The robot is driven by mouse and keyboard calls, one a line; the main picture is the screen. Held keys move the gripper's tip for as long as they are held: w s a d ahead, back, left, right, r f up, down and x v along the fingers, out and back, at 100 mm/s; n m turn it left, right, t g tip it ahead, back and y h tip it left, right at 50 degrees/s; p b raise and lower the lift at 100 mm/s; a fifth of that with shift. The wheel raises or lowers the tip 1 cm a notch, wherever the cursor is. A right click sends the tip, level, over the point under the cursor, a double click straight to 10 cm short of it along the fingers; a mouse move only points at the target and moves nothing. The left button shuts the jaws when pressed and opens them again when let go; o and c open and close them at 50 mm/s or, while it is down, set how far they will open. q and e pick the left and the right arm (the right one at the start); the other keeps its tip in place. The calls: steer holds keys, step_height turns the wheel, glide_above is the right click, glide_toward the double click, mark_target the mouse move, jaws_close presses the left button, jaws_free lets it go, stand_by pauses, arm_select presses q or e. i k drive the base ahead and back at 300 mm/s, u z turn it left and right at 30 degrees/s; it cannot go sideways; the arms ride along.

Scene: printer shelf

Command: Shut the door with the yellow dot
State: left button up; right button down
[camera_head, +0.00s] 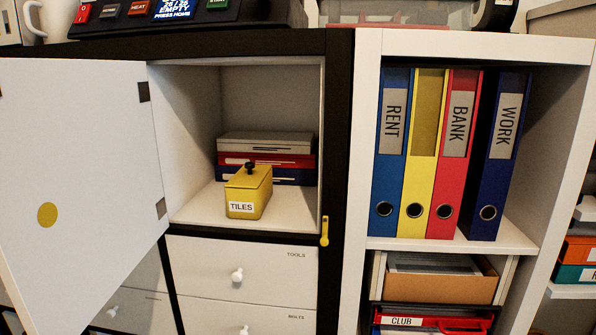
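The white door (90,150) with the yellow dot (47,215) stands wide open at the left, hinged on the left side of its compartment. The open compartment (190,120) holds a yellow box labelled TILES (248,190) near its front. Behind that box lies a stack of red, blue and grey books or boxes (265,158). A small yellow catch (324,232) sits on the dark frame at the right edge of the opening. Neither of my grippers shows in the head view.
Below are white drawers labelled TOOLS (240,272) and BOLTS (245,318) with round knobs. To the right, a white shelf (366,160) holds upright binders (425,150). A black device (165,14) stands on top. The space before the open compartment looks clear.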

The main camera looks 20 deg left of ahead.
mark_target(83, 202)
steer(key=z, duration=0.05)
steer(key=k, duration=0.95)
steer(key=u, duration=1.65)
steer(key=i, duration=1.55)
steer(key=z, duration=1.3)
